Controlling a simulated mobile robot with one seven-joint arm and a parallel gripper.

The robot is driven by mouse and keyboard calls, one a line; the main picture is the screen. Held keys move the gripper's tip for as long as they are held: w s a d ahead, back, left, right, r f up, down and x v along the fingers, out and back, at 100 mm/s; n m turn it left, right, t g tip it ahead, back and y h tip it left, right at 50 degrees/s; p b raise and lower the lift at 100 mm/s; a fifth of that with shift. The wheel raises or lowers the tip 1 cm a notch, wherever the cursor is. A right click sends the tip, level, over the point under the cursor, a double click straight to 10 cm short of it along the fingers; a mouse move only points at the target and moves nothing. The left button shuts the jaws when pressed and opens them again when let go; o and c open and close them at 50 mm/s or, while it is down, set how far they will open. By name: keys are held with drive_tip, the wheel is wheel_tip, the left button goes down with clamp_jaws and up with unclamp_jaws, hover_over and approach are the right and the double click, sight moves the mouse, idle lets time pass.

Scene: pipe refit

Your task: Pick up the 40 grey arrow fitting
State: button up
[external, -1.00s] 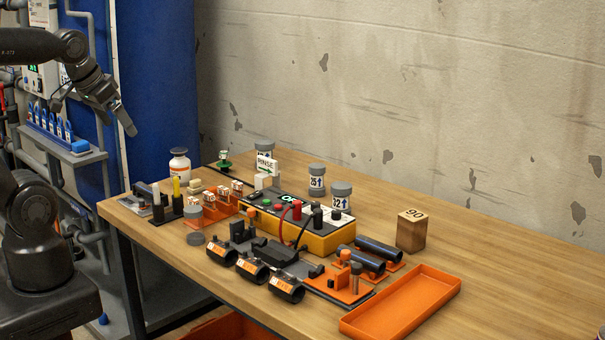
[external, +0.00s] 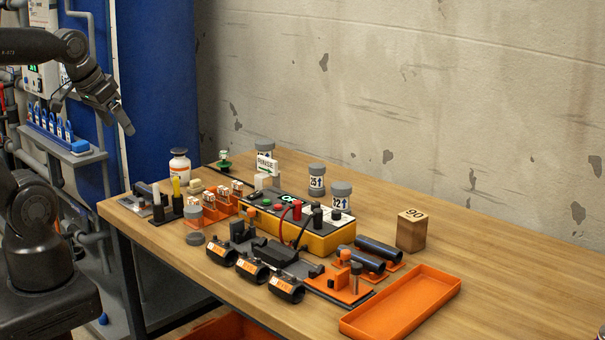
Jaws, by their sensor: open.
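Several fittings with grey caps and white bands marked with arrows stand on the wooden table. One grey-capped fitting (external: 264,146) stands at the back, partly hidden by a small white sign; its number cannot be read, so I cannot confirm that it is the 40. My gripper (external: 115,108) is open and empty, high at the left, in front of the blue panel and well apart from the fittings.
A white sign (external: 266,166) stands before the back fitting.

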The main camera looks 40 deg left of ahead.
drive_tip(key=w+r, duration=0.4)
drive_tip(key=w, duration=0.4)
drive_tip(key=n+g+y, duration=0.1)
drive_tip(key=n, duration=0.2)
hover_over(265, 155)
drive_tip(key=s, duration=0.4)
wheel_tip(265, 155, down, 21)
drive_tip(key=x, duration=0.7)
drive_tip(key=shift+w+a+f, duration=0.3)
drive_tip(key=shift+a, duration=0.05)
drive_tip(key=shift+x, duration=3)
drive_tip(key=shift+s, duration=0.15)
drive_tip(key=shift+c, duration=0.3)
